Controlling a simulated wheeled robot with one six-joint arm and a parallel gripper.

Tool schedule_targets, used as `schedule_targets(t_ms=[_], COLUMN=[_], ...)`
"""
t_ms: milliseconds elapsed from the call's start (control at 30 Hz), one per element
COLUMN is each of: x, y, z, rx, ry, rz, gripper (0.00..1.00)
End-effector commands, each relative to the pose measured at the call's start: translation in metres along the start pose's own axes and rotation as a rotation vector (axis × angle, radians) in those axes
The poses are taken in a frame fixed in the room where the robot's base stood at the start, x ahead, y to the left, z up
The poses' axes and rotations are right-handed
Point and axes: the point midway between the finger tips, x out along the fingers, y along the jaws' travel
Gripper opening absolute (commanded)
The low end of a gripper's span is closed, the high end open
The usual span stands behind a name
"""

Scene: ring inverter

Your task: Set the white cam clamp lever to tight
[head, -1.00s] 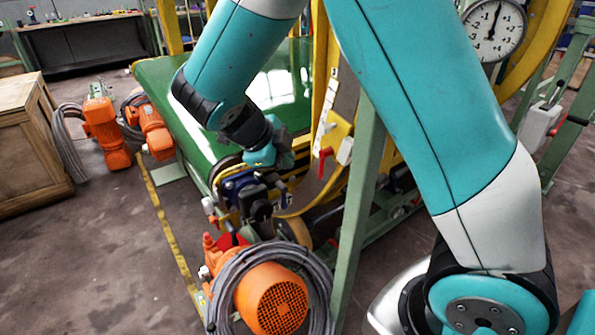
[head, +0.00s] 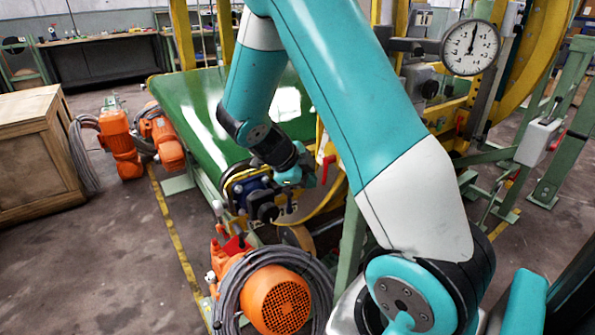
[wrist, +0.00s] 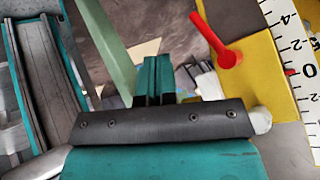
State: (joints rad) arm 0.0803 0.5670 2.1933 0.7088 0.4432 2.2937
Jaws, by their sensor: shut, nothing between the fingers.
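My gripper (wrist: 157,80) is shut and empty, its fingers together in the wrist view. In the head view my gripper (head: 308,178) is small, beside the yellow frame below the arm. A white rounded piece (wrist: 262,120) shows at the right end of my gripper's dark bar in the wrist view, against a yellow plate (wrist: 250,75); it may be the end of the white cam clamp lever, the rest being hidden. I cannot tell its setting or whether my gripper touches it. In the head view my arm hides that spot.
A red lever (wrist: 217,40) sticks out from the yellow plate, near a white scale (wrist: 293,75). It also shows in the head view (head: 327,165). A green belt (head: 195,110), an orange motor with coiled cable (head: 277,300) and a dial gauge (head: 470,47) are nearby. A green post (wrist: 108,40) stands close.

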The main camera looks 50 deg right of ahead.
Motion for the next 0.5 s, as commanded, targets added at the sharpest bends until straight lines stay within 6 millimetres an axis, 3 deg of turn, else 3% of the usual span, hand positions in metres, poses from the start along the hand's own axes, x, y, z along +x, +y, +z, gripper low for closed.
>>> schedule_targets(t_ms=[167, 300, 500], x=[0.036, 0.045, 0.052], y=[-0.001, -0.021, -0.033], z=[0.000, 0.000, 0.001], rx=[0.002, 0.002, 0.000], ry=[0.002, -0.001, -0.001], rz=[0.003, 0.001, 0.000], gripper=[0.00, 0.00, 0.00])
